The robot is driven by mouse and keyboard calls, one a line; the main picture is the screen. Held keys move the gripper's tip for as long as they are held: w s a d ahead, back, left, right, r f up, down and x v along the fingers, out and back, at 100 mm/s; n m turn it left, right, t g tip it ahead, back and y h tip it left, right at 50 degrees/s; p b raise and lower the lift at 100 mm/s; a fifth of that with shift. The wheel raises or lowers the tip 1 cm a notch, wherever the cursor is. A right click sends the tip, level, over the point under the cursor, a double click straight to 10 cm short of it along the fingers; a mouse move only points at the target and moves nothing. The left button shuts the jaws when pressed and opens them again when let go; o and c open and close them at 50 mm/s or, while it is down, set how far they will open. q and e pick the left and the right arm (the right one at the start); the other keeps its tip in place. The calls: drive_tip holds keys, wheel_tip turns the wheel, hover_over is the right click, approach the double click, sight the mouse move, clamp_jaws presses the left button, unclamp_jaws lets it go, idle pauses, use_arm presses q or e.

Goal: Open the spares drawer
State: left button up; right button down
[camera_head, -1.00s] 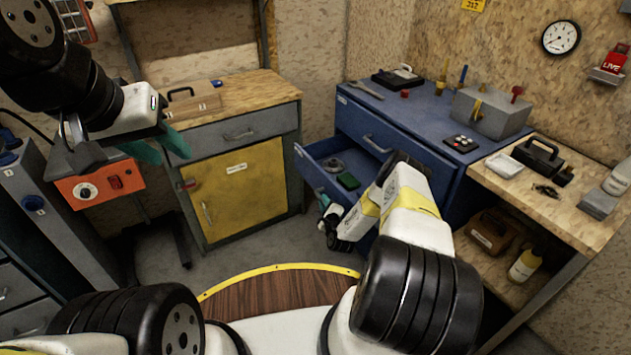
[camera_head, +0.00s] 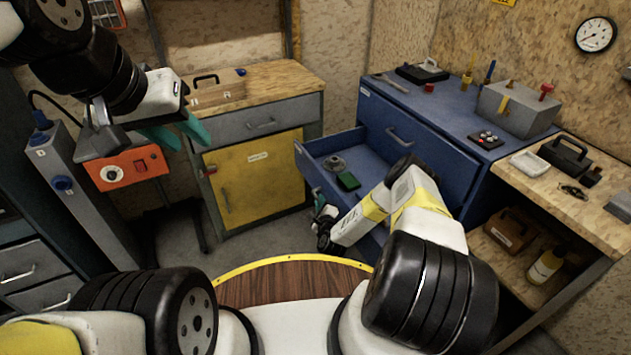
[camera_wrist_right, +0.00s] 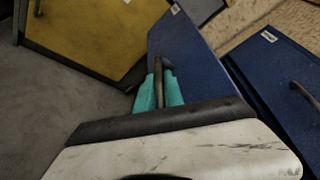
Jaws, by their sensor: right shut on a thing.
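The blue cabinet (camera_head: 440,150) stands at the right with its lower drawer (camera_head: 305,165) pulled well out. A grey round part (camera_head: 334,164) and a dark green item (camera_head: 348,181) lie inside it. My right gripper (camera_head: 322,212) is at the drawer's front. In the right wrist view, its teal fingers (camera_wrist_right: 159,92) are shut on the drawer's dark bar handle (camera_wrist_right: 158,72). The drawer's label is too small to read. My left gripper (camera_head: 176,132) hangs at the upper left, holding nothing visible, with its teal fingers apart.
A closed upper drawer (camera_head: 404,136) sits in the same cabinet. A yellow-door cabinet (camera_head: 258,175) stands at the back, left of the open drawer. An orange box (camera_head: 130,166) and grey unit (camera_head: 88,200) are at the left. A wooden bench (camera_head: 590,185) is at the right. Grey floor shows between.

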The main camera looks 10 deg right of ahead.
drive_tip(key=c, duration=1.5)
unclamp_jaws()
drive_tip(key=shift+o, duration=0.2)
drive_tip(key=v, duration=0.7)
drive_tip(key=shift+s, duration=0.4)
